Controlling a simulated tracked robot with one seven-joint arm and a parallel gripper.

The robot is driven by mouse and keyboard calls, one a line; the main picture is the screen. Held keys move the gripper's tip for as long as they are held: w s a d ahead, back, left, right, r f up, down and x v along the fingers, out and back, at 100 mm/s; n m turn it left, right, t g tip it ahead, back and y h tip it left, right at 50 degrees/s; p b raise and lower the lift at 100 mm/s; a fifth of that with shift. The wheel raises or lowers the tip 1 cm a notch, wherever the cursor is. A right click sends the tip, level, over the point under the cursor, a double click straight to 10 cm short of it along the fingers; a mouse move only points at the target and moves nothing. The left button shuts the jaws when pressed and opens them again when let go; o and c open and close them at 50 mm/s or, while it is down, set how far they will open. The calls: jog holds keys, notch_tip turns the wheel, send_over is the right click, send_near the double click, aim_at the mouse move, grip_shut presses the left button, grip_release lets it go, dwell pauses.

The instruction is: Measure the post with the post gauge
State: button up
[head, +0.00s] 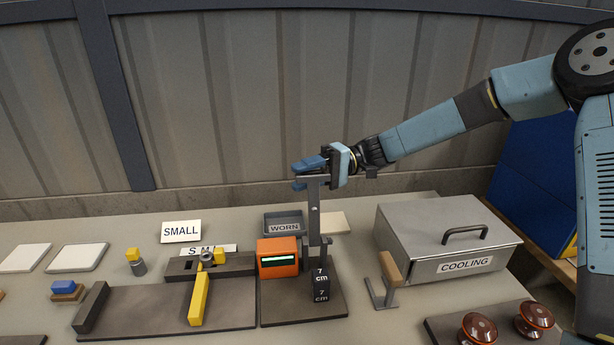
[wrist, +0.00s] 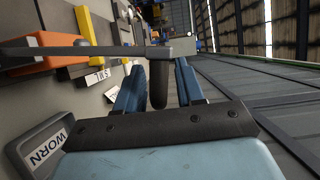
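The device I take for the post gauge has an orange box with a lit display (head: 279,258) and a tall grey upright (head: 314,212) on a dark base plate (head: 280,306). A black block marked "7 cm" (head: 320,285) stands at the upright's foot. My gripper (head: 303,175) is at the top of the upright. In the wrist view, a dark handle (wrist: 158,85) on the grey bar (wrist: 100,50) lies between my two blue fingers (wrist: 160,85). Gaps show beside the handle, so the gripper looks open around it. I cannot tell which piece is the post.
Left is a dark fixture with a yellow lever (head: 199,298) and a small yellow-topped piece (head: 136,262). Behind the gauge is the WORN tray (head: 284,221). Right stand a wood-topped bracket (head: 389,272), the COOLING box (head: 449,242) and brown insulators (head: 478,329).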

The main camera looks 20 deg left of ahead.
jog(key=shift+c, duration=0.4)
jog(key=c, duration=0.6)
grip_shut()
jog(key=shift+s+f, duration=0.1)
